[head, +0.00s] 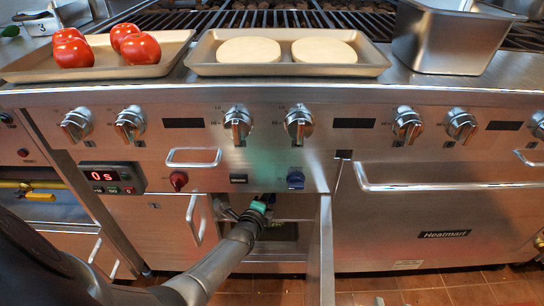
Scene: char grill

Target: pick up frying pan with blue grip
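I cannot make out a frying pan with a blue grip in the head view. My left gripper (258,208), with teal parts, is at the opening of a low cabinet (290,207) under the grill front. Its fingers are small and partly hidden, so I cannot tell whether they are open or hold anything. The inside of the cabinet is mostly dark or blocked by my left arm. My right gripper does not show clearly.
The open cabinet door (327,250) stands out on the right of the opening. Above, a tray with tomatoes (25,76), a tray with two pale round patties (290,70) and a steel container (450,40) stand on the counter. Knobs and handles stick out from the front.

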